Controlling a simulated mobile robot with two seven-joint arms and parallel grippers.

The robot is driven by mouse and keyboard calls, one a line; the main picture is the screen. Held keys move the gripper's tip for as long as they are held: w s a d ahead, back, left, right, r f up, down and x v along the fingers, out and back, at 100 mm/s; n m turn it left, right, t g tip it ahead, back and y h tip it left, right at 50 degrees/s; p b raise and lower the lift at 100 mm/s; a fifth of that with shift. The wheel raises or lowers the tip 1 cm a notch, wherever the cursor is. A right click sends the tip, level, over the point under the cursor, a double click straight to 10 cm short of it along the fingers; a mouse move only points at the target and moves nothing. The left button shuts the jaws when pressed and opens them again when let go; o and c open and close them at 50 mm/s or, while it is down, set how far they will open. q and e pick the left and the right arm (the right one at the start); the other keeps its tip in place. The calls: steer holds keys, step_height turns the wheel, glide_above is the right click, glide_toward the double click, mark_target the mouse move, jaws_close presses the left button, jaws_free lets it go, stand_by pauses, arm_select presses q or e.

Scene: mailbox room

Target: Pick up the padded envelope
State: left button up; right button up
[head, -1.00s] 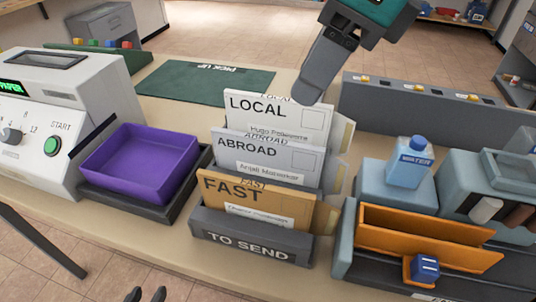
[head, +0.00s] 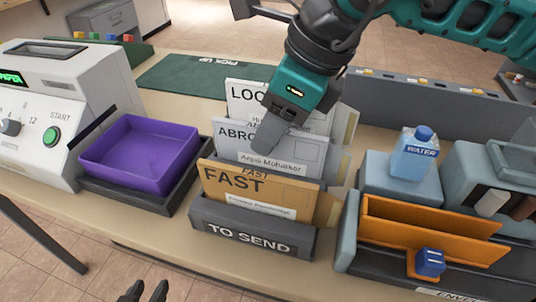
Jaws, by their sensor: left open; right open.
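A rack marked TO SEND (head: 240,236) holds envelopes upright in a row. The front one is a tan envelope marked FAST (head: 285,192). Behind it are a grey one marked ABROAD (head: 305,152) and a white one marked LOCAL (head: 245,92). Which is padded I cannot tell for sure; the tan one looks most like it. My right gripper (head: 266,136) is open, pointing down over the ABROAD envelope, its finger covering part of that envelope's face. Whether it touches is unclear. My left gripper (head: 145,293) is open and empty, low at the bottom edge, in front of the counter.
A purple tray (head: 140,160) and a white machine (head: 50,125) stand left of the rack. To the right are an orange holder (head: 430,235), a blue stamp (head: 430,262) and a water bottle (head: 413,155). A green PICK UP mat (head: 190,78) lies behind.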

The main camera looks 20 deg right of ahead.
stand_by(0.5)
steer(key=shift+f+b, duration=0.2)
steer(key=shift+b, duration=0.35)
jaws_close()
stand_by(0.5)
